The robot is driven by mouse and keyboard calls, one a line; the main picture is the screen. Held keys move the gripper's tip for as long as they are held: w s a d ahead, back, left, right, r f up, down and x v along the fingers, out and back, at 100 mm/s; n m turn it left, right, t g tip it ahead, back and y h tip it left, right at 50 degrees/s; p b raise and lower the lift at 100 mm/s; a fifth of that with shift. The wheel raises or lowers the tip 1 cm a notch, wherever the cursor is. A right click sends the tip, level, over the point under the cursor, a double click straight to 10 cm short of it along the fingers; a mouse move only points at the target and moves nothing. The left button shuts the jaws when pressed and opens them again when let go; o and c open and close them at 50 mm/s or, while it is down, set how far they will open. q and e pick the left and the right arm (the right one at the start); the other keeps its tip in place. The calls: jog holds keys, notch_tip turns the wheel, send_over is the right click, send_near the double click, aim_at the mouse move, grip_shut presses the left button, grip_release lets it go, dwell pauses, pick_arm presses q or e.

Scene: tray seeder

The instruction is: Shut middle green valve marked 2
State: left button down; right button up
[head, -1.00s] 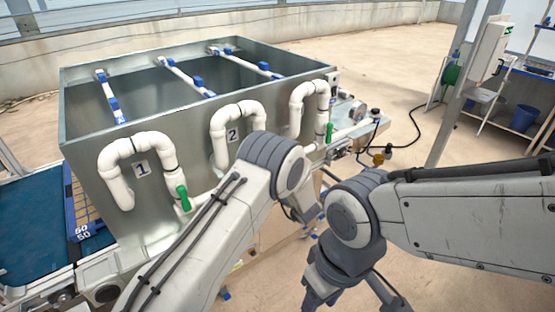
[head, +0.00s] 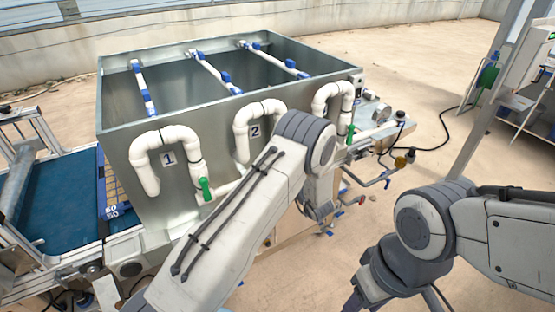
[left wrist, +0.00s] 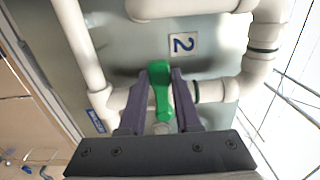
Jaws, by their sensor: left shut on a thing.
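The middle green valve (left wrist: 160,88) shows in the left wrist view on a white pipe under the plate marked 2 (left wrist: 183,44). Its handle points across the pipe in that picture. My left gripper (left wrist: 161,80) is shut on this handle, one dark finger on each side. In the head view my left arm hides the middle valve and the gripper; the plate marked 2 (head: 255,131) shows beside the arm. My right gripper (head: 368,288) is low at the bottom edge, partly cut off, and its jaws cannot be made out.
The grey metal tank (head: 120,160) carries white looped pipes. A green valve (head: 205,189) stands near plate 1 (head: 168,159), and another (head: 350,134) at the right. A blue conveyor belt (head: 60,200) lies left. Small pipes and fittings (head: 385,170) stick out at the right.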

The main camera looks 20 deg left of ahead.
pick_arm(q)
jog(key=c, duration=0.6)
grip_release()
jog(key=shift+s+d, duration=0.1)
jog(key=b+v, duration=0.3)
jog(key=v, duration=0.7)
jog(key=shift+s, duration=0.2)
